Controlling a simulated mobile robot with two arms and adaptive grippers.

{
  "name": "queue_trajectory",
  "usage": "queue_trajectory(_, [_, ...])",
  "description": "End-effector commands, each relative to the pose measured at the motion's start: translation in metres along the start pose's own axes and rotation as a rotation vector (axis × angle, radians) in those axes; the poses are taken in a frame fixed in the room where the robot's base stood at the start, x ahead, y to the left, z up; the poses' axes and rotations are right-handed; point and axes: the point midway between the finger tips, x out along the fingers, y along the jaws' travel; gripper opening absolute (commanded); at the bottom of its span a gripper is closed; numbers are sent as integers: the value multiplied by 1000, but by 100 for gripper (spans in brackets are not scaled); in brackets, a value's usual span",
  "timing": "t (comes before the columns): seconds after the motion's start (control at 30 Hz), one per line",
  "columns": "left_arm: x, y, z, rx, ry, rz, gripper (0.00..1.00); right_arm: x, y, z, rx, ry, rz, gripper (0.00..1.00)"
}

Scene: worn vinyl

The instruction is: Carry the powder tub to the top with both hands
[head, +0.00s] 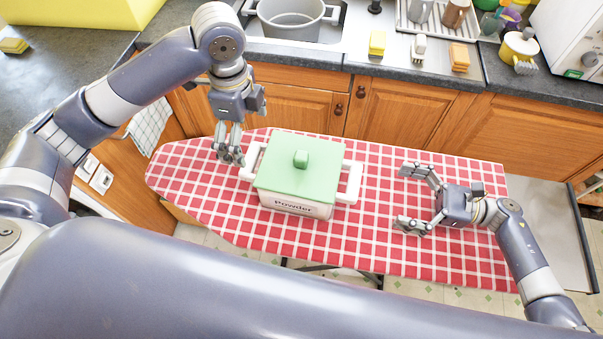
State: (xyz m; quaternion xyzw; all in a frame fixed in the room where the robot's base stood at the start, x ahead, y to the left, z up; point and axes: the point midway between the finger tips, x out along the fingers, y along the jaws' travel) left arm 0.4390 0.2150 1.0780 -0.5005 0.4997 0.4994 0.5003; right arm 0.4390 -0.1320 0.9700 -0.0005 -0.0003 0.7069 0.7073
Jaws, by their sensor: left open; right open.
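The powder tub (296,207) is a white box with a green lid (311,171), a green knob and the word "Powder" on its front. It stands upright on the red checked ironing board (205,208). A white handle sticks out on each side. My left gripper (231,158) is open, pointing down, close beside the left handle (250,163). Whether it touches the handle I cannot tell. My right gripper (405,198) is open and empty over the board, right of the tub, its fingers facing the tub and apart from the right handle (351,182).
Behind the board runs a dark worktop (310,54) with a sink holding a grey pot (290,20). Yellow sponges, a brush and a dish rack stand along it. A white appliance (575,40) is at the top right. The board is clear between the tub and my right gripper.

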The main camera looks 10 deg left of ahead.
Motion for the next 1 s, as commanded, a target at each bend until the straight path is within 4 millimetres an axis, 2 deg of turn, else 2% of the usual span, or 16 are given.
queue_trajectory(0.17, [18,1,0,0,-1,4,100,18,1,0,1,-2,3,100])
queue_trajectory(0.4, [62,2,0,0,-2,5,100,62,1,1,-1,-3,3,100])
queue_trajectory(0.6, [91,1,0,0,-1,3,100,92,0,0,-1,-2,1,100])
queue_trajectory(0.8, [106,0,0,0,0,1,100,106,0,0,0,-1,0,100])
queue_trajectory(1.0, [107,0,0,0,0,0,100,108,0,0,0,0,0,100])
